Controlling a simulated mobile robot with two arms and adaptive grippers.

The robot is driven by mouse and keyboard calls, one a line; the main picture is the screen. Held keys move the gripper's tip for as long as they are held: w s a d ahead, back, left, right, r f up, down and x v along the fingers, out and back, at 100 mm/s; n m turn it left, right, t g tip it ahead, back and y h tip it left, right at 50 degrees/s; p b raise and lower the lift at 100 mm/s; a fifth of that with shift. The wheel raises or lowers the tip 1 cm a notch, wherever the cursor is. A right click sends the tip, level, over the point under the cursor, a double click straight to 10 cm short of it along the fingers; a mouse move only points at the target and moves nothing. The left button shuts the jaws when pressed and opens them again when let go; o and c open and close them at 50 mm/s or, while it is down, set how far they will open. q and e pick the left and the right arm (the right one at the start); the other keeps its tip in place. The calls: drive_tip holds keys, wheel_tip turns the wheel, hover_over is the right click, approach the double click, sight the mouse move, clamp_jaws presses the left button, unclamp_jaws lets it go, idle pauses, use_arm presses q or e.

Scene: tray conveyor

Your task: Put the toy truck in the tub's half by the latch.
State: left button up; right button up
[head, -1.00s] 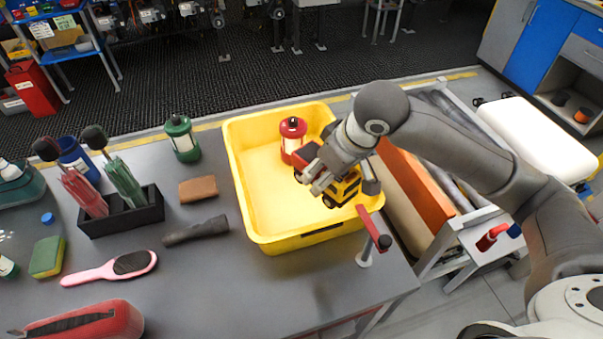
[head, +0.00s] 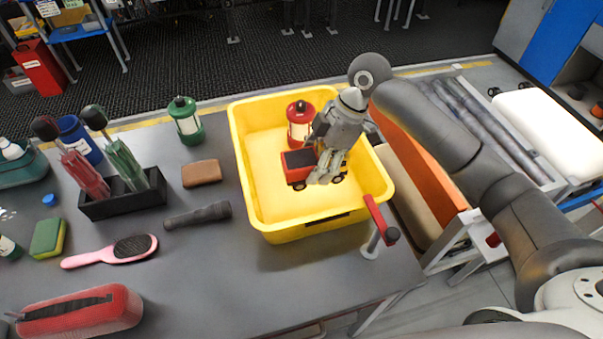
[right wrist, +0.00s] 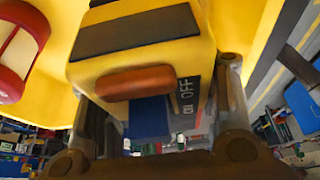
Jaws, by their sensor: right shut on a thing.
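The toy truck (head: 297,171) has a red front and a yellow body; it is inside the yellow tub (head: 250,192), low over the floor, around the middle. I cannot tell whether its wheels touch the floor. My right gripper (head: 325,176) is shut on the truck's yellow body from above and hides part of it. In the right wrist view the truck's yellow end (right wrist: 150,62) fills the space between the fingers. A dark latch-like strip (head: 328,220) is on the tub's near wall. My left gripper is not in view.
A red lantern (head: 300,112) stands in the tub's far part, close to the truck. A red-handled lever (head: 377,216) stands at the tub's near right corner. A green lantern (head: 185,118), a brown block (head: 201,173) and a flashlight (head: 198,215) lie left of the tub.

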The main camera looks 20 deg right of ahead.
drive_tip(key=shift+f, duration=0.3)
drive_tip(key=shift+n, duration=0.3)
wheel_tip(320, 180, down, 5)
drive_tip(key=shift+f+p, duration=0.1)
drive_tip(key=shift+p, duration=0.45)
wheel_tip(320, 180, down, 4)
drive_tip(key=shift+a+f+p, duration=0.1)
drive_tip(key=shift+f+p, duration=0.15)
drive_tip(key=shift+p, duration=0.15)
drive_tip(key=shift+f, duration=0.1)
drive_tip(key=shift+f, duration=0.15)
drive_tip(key=o, duration=1.1)
